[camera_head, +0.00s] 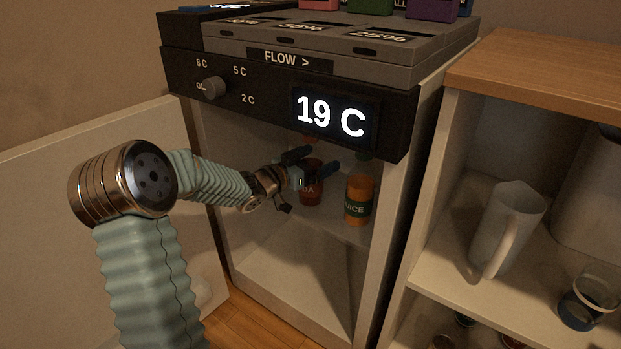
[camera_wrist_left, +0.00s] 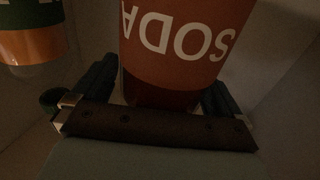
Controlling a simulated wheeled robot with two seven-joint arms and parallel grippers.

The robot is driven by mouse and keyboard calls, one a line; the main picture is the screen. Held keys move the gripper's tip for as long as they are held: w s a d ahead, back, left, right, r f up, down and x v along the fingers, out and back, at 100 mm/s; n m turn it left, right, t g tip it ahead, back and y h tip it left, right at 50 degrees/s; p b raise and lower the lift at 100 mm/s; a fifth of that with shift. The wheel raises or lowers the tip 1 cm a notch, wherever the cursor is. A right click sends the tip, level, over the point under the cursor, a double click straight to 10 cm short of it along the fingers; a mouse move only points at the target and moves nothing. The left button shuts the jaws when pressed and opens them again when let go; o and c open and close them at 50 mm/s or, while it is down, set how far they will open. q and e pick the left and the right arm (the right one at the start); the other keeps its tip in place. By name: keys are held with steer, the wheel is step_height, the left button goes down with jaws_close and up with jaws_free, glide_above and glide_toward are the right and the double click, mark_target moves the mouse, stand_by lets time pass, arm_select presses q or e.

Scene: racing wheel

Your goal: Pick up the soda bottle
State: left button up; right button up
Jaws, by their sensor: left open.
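The soda bottle (camera_head: 312,193) is red and stands upright on the upper shelf inside the open fridge, partly hidden behind my gripper. In the left wrist view the soda bottle (camera_wrist_left: 178,45) shows upside down, with a white SODA label, between the two fingers. My left gripper (camera_head: 318,166) reaches into the fridge and is open, with a dark finger on each side of the bottle. In the left wrist view the left gripper (camera_wrist_left: 160,100) shows gaps beside the bottle, and I cannot tell whether either finger touches it. My right gripper is not in view.
An orange juice bottle (camera_head: 359,201) with a green label stands on the same shelf, right of the soda bottle. The fridge door (camera_head: 90,190) is open at the left. A wooden-topped cabinet (camera_head: 540,65) with a grey pitcher (camera_head: 506,228) stands at the right.

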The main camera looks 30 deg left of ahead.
arm_select(q)
steer(key=c, duration=1.4)
steer(key=shift+r, duration=0.1)
